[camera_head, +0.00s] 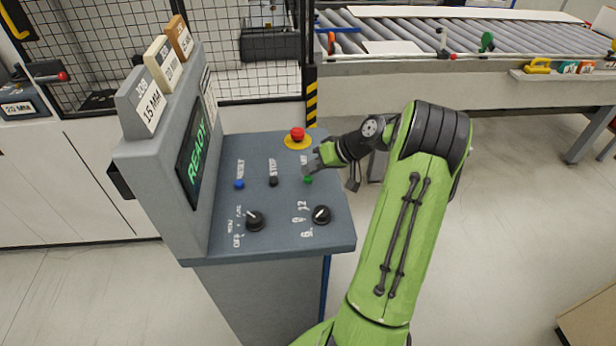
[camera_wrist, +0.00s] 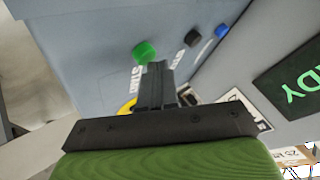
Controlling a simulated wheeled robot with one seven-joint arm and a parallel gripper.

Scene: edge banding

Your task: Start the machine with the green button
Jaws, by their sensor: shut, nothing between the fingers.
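The green button (camera_head: 308,180) is on the sloped grey control panel (camera_head: 230,205), right of the black stop button (camera_head: 273,181) and the blue reset button (camera_head: 239,184). My gripper (camera_head: 309,167) is shut and empty, just above the green button and partly over its label. In the wrist view the green button (camera_wrist: 145,51) shows just beyond and left of my shut fingertips (camera_wrist: 157,66). I cannot tell whether the fingers touch it. The screen (camera_head: 196,165) reads READY in green.
A red emergency stop (camera_head: 298,134) on a yellow base sits behind my gripper. Two black knobs, one on the left (camera_head: 255,220) and one on the right (camera_head: 321,214), are nearer the panel's front edge. A wire fence (camera_head: 90,60) and roller conveyor (camera_head: 430,35) stand behind.

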